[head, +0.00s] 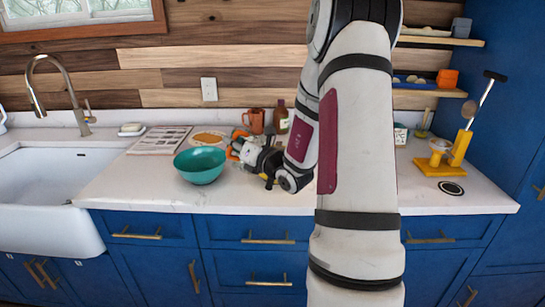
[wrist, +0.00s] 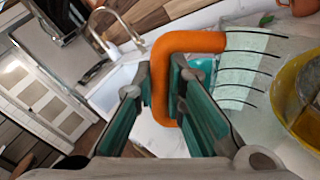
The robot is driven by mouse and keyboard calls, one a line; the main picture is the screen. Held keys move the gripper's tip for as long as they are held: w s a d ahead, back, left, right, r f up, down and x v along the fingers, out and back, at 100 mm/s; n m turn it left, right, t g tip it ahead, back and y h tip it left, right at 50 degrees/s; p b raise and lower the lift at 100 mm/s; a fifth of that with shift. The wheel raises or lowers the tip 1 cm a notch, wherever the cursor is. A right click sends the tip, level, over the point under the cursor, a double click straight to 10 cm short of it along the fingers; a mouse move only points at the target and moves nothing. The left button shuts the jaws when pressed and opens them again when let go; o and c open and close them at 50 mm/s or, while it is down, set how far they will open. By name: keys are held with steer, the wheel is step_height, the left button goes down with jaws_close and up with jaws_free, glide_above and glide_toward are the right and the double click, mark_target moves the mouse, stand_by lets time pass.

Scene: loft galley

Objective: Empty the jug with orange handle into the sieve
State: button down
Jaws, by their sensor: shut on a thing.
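The jug's orange handle (wrist: 188,42) is between the two fingers of my gripper (wrist: 163,88) in the wrist view. The clear jug wall with dark measuring lines (wrist: 243,75) is beside it. Something yellow (wrist: 300,98) shows at the right edge; I cannot tell whether it is in the jug or behind it. In the head view my gripper (head: 238,150) is just right of a teal bowl (head: 200,168), with the orange handle (head: 238,134) at its tips; the jug's body is hard to make out. I cannot clearly pick out a sieve; no holes show in the bowl.
An orange mug (head: 254,121) and a brown bottle (head: 281,117) stand behind my gripper. A round board (head: 208,138) and a printed sheet (head: 160,140) lie behind the bowl. The sink (head: 60,185) is left. A yellow stand (head: 440,167) is far right. The front left counter is clear.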

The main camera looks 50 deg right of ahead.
mark_target(227, 157)
steer(key=shift+w+a+f+n+b, duration=0.15)
steer(key=shift+a+f+n+b, duration=0.45)
steer(key=shift+a+b, duration=0.15)
steer(key=f+b, duration=0.1)
steer(key=a+f+n+b, duration=0.1)
steer(key=b, duration=0.1)
steer(key=shift+a+f+n, duration=0.15)
steer(key=shift+f+n, duration=0.05)
steer(key=shift+n, duration=0.1)
steer(key=a+f+n+b, duration=0.1)
steer(key=n+b, duration=0.1)
steer(key=b, duration=0.1)
steer(key=a+f+n+b, duration=0.1)
steer(key=f+b, duration=0.1)
steer(key=b, duration=0.2)
steer(key=shift+a+f+n, duration=0.2)
steer(key=shift+a+n, duration=0.05)
steer(key=shift+n, duration=0.15)
